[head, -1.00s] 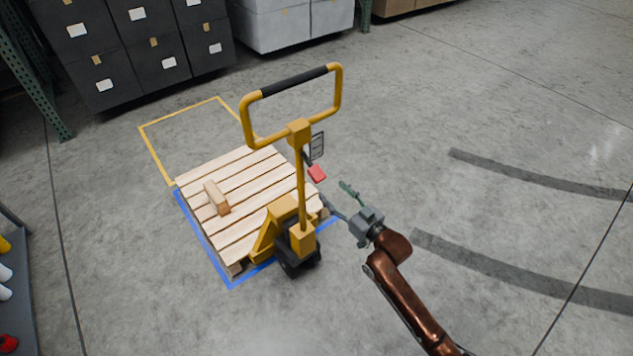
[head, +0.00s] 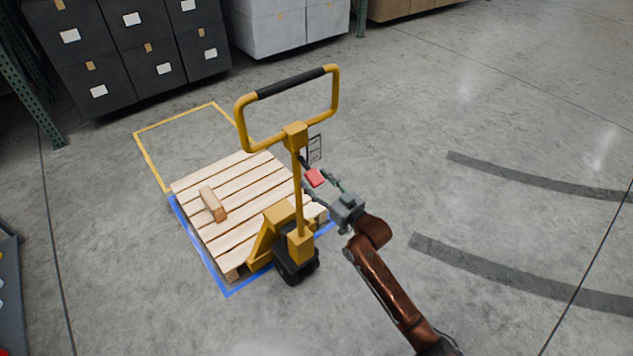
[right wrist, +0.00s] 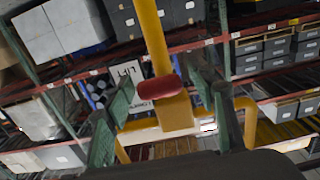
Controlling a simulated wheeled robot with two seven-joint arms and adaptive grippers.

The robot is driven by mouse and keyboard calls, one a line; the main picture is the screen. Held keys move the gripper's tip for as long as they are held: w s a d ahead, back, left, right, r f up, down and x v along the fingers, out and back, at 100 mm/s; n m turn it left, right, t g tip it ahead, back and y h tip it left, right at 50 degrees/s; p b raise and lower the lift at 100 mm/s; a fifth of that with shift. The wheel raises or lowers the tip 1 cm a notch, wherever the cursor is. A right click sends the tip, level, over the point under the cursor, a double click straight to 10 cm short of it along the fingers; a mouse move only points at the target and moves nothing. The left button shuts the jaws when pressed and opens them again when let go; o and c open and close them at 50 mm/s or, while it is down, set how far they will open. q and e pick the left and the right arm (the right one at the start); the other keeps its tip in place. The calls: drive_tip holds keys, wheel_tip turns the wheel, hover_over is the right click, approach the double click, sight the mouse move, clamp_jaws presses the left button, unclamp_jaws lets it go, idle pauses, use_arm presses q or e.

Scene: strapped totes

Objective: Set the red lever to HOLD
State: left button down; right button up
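The red lever (head: 314,178) sticks out from the yellow upright of the pallet jack (head: 297,200), below a small placard (head: 315,148). In the right wrist view the red lever tip (right wrist: 157,95) sits between my fingers with gaps on both sides. My right gripper (head: 318,183) is open, one finger on each side of the lever; it also shows in the right wrist view (right wrist: 163,80). The placard (right wrist: 130,88) there is partly hidden by a finger and the upright, and I cannot read it fully. My left gripper is not in view.
The jack stands at a wooden pallet (head: 235,178) carrying a wood block (head: 212,203), inside blue floor tape. A yellow taped outline (head: 150,160) lies behind. Dark totes (head: 130,45) line the back.

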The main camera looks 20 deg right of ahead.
clamp_jaws()
idle(0.4)
